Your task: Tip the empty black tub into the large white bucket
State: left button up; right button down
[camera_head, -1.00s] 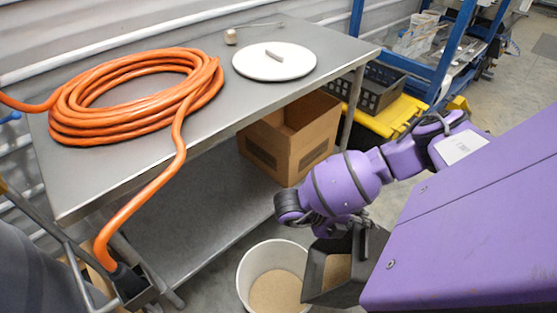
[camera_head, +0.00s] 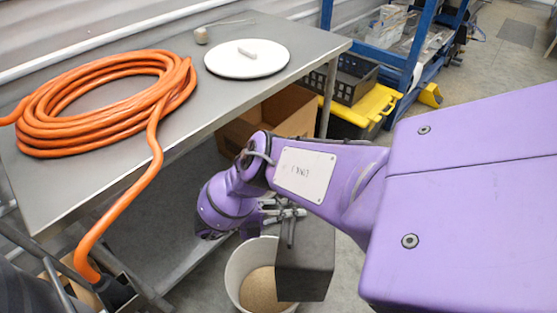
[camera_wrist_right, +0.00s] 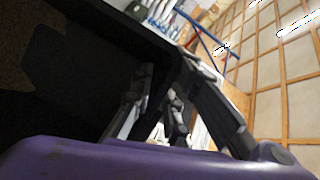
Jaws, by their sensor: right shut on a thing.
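The black tub (camera_head: 306,262) hangs from my right gripper (camera_head: 285,214), over the right side of the large white bucket (camera_head: 236,268). Its outer wall faces the head camera, so its inside is hidden there. The bucket stands on the floor with tan substrate (camera_head: 262,290) in it. The tub covers part of the bucket's right rim. In the right wrist view the tub (camera_wrist_right: 85,50) is a dark shape at upper left, with a dim brownish patch whose nature I cannot tell. My right gripper's fingers (camera_wrist_right: 172,105) are shut on the tub's edge. My left gripper is out of view.
A steel table (camera_head: 190,120) carries a coiled orange hose (camera_head: 110,100) and a white round lid (camera_head: 247,60). A cardboard box (camera_head: 235,132) sits on its lower shelf. A black crate (camera_head: 350,85) rests on a yellow-lidded bin (camera_head: 372,105). Floor right of the bucket is clear.

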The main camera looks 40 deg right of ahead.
jog(key=shift+w+a+f+h+b, duration=0.1)
jog(key=shift+w+a+h+b, duration=0.2)
jog(key=shift+w+a+b, duration=0.6)
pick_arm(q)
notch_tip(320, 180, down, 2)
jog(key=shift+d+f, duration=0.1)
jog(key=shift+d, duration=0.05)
pick_arm(e)
jog(key=shift+w+a+g, duration=0.2)
jog(key=shift+w+g, duration=0.1)
jog(key=shift+w, duration=0.2)
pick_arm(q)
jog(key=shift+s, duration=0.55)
pick_arm(e)
jog(key=shift+s, duration=0.1)
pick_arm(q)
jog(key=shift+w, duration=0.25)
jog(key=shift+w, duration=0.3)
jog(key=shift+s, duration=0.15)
